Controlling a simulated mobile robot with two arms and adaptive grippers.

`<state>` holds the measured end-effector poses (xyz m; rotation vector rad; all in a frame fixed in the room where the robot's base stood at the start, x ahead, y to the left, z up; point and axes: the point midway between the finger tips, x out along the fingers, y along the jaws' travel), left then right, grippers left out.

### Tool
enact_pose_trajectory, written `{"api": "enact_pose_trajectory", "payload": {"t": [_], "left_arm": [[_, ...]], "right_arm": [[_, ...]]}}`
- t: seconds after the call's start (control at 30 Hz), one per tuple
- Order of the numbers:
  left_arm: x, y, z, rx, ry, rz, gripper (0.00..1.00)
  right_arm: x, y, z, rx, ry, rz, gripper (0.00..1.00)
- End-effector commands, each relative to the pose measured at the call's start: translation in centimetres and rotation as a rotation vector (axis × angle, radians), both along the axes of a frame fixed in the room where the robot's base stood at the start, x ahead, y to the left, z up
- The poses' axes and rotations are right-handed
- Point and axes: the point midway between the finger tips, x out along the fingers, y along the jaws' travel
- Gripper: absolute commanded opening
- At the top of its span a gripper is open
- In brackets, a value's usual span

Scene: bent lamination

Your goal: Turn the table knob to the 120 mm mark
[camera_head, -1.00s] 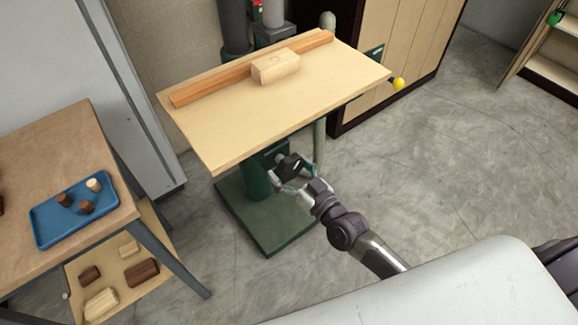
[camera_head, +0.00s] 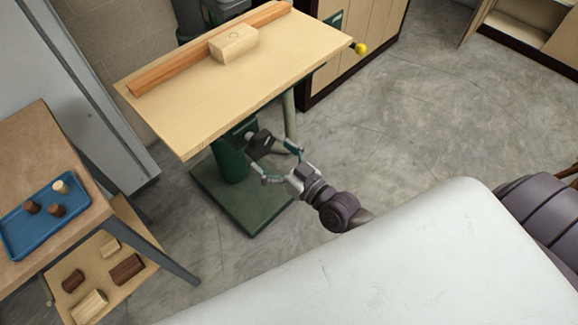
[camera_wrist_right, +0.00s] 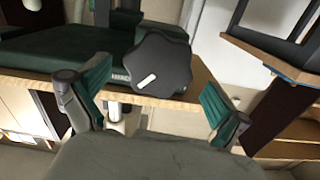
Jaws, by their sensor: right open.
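The black lobed table knob (camera_head: 260,142) is under the front edge of the wooden table (camera_head: 190,138), on the green machine column. In the right wrist view the knob (camera_wrist_right: 165,58) faces me, with a white mark low on its face. My right gripper (camera_head: 282,165) is open and empty in front of the knob. In the wrist view its two green-padded fingers (camera_wrist_right: 155,98) stand apart, one on each side of the knob's outline, with no contact visible. The 120 mm mark and any scale are not readable. My left gripper is not in view.
A pale wood block (camera_head: 233,43) lies against an orange-brown fence (camera_head: 190,62) on the table. A yellow ball handle (camera_head: 360,48) sticks out at the table's right. A side bench with a blue tray (camera_head: 45,232) stands at left. Grey floor is clear at right.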

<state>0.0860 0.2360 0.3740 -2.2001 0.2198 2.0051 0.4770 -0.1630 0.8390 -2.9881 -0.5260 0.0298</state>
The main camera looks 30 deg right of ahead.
Motion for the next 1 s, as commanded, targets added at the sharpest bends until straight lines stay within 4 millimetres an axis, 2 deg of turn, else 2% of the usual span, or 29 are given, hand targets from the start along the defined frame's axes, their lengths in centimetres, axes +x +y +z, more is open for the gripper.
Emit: {"api": "enact_pose_trajectory", "payload": {"t": [0.03, 0.2, 0.4, 1.0], "left_arm": [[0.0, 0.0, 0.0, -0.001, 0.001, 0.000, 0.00], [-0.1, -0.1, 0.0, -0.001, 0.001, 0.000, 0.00], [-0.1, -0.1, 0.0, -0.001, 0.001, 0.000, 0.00], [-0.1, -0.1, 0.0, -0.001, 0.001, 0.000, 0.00]], "right_arm": [[-1.3, -0.4, -0.1, -0.001, 0.004, 0.001, 1.00], [-4.5, -1.6, 0.0, -0.001, 0.003, 0.001, 1.00], [-6.7, -2.4, 0.0, -0.002, -0.001, 0.001, 1.00], [-7.2, -2.6, 0.1, 0.001, -0.002, 0.000, 1.00]]}}
